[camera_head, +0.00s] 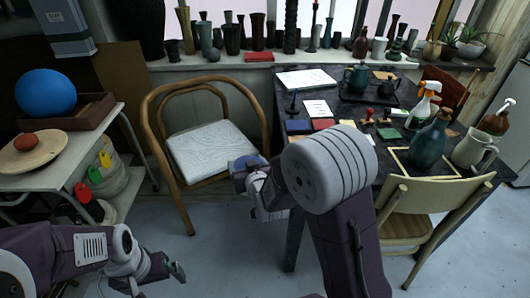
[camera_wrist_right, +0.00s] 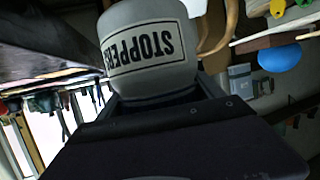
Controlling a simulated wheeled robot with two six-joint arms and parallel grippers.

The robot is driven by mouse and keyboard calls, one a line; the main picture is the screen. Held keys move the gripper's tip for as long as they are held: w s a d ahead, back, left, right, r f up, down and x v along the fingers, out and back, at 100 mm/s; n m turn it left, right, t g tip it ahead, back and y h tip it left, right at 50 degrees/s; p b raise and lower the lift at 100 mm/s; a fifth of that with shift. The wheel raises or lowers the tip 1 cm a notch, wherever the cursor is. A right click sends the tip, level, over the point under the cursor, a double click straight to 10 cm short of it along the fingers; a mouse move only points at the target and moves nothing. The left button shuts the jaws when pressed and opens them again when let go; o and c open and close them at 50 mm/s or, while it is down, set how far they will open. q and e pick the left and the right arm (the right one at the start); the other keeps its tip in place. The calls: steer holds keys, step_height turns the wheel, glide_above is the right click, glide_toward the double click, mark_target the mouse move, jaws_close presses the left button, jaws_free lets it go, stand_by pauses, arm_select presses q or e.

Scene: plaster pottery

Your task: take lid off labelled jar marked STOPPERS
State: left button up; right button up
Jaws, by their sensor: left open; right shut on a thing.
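The jar marked STOPPERS (camera_wrist_right: 150,20) is pale grey with a black-framed white label, and shows upside down at the top of the right wrist view. My right gripper (camera_wrist_right: 155,97) is shut at the jar's end nearest the wrist, with a dark finger on either side. Whether it grips the lid or the jar's upper body is hidden. My left gripper (camera_head: 178,272) is open and empty, low at the left above the floor.
A wooden armchair (camera_head: 150,110) with a white cushion stands in the middle. A dark table (camera_head: 345,115) with bottles and papers is at the right, with a tan chair (camera_head: 430,210) in front. A trolley (camera_head: 70,165) at the left carries a blue ball (camera_head: 46,92). Floor shows between.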

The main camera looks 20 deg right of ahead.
steer(key=a+f+n+y, duration=0.1)
steer(key=a, duration=0.2)
steer(key=a+f+y, duration=0.1)
steer(key=a+f, duration=0.1)
steer(key=a, duration=0.2)
steer(key=a+f+n+y, duration=0.1)
steer(key=a, duration=0.3)
steer(key=shift+s+a+f+n, duration=0.1)
steer(key=shift+s+f+n, duration=0.15)
steer(key=shift+s+n, duration=0.1)
jaws_close()
